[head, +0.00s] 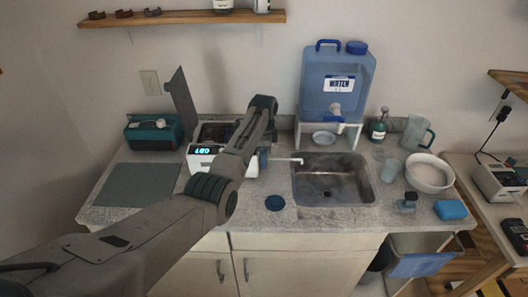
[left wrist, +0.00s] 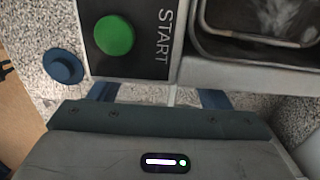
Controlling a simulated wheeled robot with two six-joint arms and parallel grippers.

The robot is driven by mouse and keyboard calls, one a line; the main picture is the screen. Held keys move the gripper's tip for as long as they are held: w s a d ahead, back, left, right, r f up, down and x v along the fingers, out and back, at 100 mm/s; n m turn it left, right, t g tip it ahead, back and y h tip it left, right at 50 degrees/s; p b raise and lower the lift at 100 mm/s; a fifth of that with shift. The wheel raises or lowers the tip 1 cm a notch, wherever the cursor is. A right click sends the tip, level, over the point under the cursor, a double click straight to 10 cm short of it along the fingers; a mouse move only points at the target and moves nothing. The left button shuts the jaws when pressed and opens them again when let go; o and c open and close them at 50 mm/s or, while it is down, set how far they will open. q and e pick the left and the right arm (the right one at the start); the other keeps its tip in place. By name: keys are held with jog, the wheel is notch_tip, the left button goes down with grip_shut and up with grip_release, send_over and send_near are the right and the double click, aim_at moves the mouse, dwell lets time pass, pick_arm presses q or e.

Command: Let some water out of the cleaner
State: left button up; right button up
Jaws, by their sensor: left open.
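The cleaner (head: 201,159) is a white box with a lit blue display, its grey lid (head: 184,103) raised and its dark tank (head: 214,132) open. In the left wrist view its green START button (left wrist: 114,36) and part of the tank (left wrist: 262,48) show. A thin white spout (head: 289,160) reaches from the cleaner's right side to the sink (head: 331,181). My left gripper (head: 263,158) points down at the cleaner's right side. My arm hides part of the cleaner. No drain valve is clearly visible.
A round blue cap (head: 275,202) lies on the counter before the cleaner. A blue water container (head: 337,82) stands behind the sink. A soap bottle (head: 379,126), pitcher (head: 417,134) and white bowl (head: 429,174) stand right. A grey mat (head: 137,185) lies left.

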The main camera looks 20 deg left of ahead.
pick_arm(q)
jog(key=shift+d, duration=0.1)
jog(key=c, duration=1)
jog(key=shift+d+r+n+p, duration=0.15)
jog(key=shift+n+p, duration=0.3)
jog(key=shift+n, duration=0.55)
jog(key=shift+w+d+n, duration=0.15)
jog(key=shift+w+n, duration=0.05)
jog(key=shift+n, duration=0.9)
pick_arm(e)
jog(key=shift+s+d+r, duration=0.35)
jog(key=shift+d+r, duration=0.15)
jog(key=shift+r, duration=0.1)
jog(key=shift+d, duration=0.15)
pick_arm(q)
jog(key=o, duration=1)
pick_arm(e)
jog(key=shift+d, duration=0.25)
